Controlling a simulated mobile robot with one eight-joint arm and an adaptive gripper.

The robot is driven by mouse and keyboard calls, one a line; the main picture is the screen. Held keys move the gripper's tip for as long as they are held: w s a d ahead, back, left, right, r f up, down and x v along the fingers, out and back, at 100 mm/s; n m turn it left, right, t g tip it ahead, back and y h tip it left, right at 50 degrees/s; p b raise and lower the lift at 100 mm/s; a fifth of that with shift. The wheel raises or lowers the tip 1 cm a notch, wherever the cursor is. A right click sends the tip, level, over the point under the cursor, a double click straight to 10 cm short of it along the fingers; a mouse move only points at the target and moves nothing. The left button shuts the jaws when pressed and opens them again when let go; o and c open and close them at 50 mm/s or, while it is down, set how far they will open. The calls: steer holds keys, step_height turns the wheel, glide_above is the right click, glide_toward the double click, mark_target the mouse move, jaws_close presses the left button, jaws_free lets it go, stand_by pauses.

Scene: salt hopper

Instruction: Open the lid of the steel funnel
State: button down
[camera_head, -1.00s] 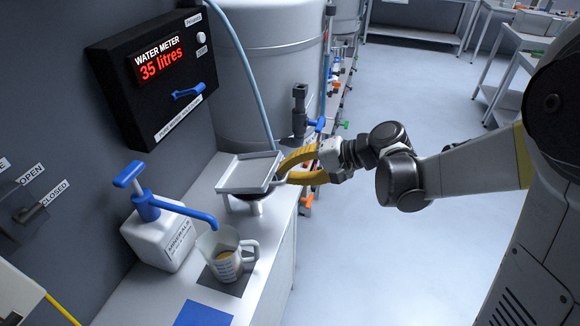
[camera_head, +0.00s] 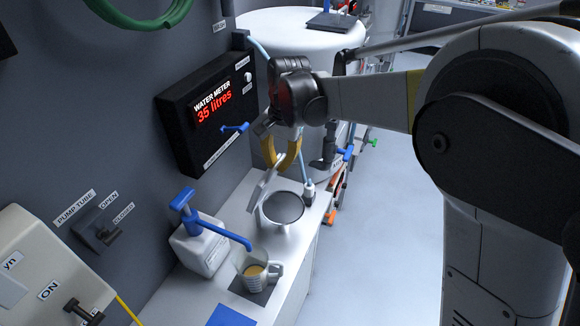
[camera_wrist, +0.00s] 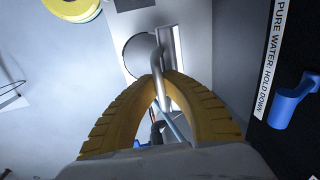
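The steel funnel (camera_head: 284,208) stands on the counter in the head view, its round dark mouth uncovered and facing up. Its flat grey lid (camera_head: 262,190) is raised on the funnel's left side, tilted steeply upright. My gripper (camera_head: 281,166) has yellow fingers that come down from above and meet at the lid's upper edge. In the wrist view, the fingertips of my gripper (camera_wrist: 163,76) close together around a thin steel bar, which looks like the lid's handle. The exact contact is small and partly hidden by the fingers.
The black water meter (camera_head: 207,115) with a blue lever is on the wall close to my gripper. A minerals pump bottle (camera_head: 199,247) and a measuring jug (camera_head: 257,275) stand in front of the funnel. A large white tank (camera_head: 300,35) is behind. Open floor lies to the right.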

steer(key=shift+w+a+r+p, duration=0.15)
steer(key=shift+w+a+r, duration=0.1)
steer(key=shift+a, duration=0.4)
steer(key=shift+w+a+r+p, duration=0.15)
steer(key=shift+w+a, duration=0.05)
steer(key=shift+a, duration=0.4)
steer(key=c, duration=1.5)
jaws_free()
step_height(320, 180, up, 12)
steer(key=d, duration=0.1)
steer(key=shift+s+d, duration=0.2)
steer(key=shift+s, duration=0.05)
